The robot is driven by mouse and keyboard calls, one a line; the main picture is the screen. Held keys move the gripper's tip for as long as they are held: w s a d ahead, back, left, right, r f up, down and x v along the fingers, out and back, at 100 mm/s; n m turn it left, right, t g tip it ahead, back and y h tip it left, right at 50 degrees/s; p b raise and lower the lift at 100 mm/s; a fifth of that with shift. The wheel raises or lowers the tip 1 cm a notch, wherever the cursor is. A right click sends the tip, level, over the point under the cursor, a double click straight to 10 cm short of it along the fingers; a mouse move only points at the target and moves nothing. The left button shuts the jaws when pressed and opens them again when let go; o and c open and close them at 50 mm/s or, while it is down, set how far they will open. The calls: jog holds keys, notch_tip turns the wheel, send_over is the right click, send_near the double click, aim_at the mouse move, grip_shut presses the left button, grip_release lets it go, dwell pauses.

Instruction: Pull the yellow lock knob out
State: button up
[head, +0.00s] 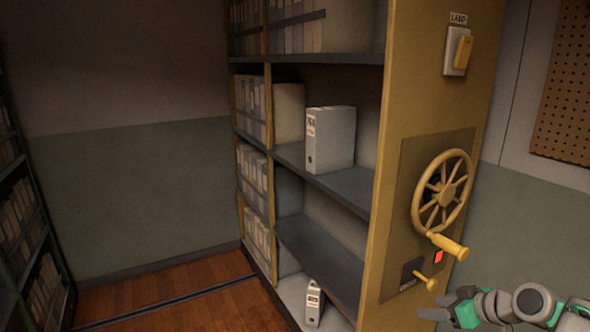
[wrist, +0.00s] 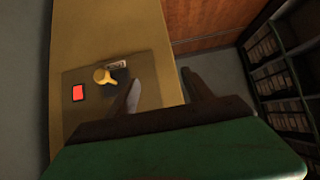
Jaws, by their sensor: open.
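The yellow lock knob (head: 426,281) sticks out from a small dark plate low on the yellow end panel (head: 425,90), below the handwheel. It also shows in the wrist view (wrist: 104,77), left of my fingers. My gripper (head: 438,306) is at the lower right of the head view, just below and right of the knob. In the wrist view my gripper (wrist: 160,82) has its two fingers spread, with nothing between them. The left finger is nearer the knob, which lies outside the gap. I cannot tell whether that finger touches it.
The yellow handwheel (head: 443,192) and its crank handle (head: 447,245) stand out above the knob. A red square light (head: 438,257) is beside it. A lamp switch (head: 458,51) is higher up. Shelves with binders (head: 330,140) stand left, beside an open floor aisle (head: 170,305).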

jog(key=s+a+r+m+g+h+p, duration=0.1)
jog(key=s+a+r+g+p, duration=0.15)
jog(key=a+r+p, duration=0.55)
jog(key=s+a+r+m+g+h+p, duration=0.1)
jog(key=s+a+r+g+p, duration=0.3)
jog(key=a, duration=0.7)
jog(key=s+a+r+m+h+p, duration=0.1)
jog(key=s+a+r+p, duration=0.1)
jog(key=s, duration=0.3)
jog(key=s+a+r+m+h+p, duration=0.1)
jog(key=s+a+r+m, duration=0.1)
jog(key=s, duration=0.3)
jog(key=shift+s+a+t+h+p, duration=0.3)
jog(key=shift+a+t+p, duration=0.1)
jog(key=shift+a, duration=0.1)
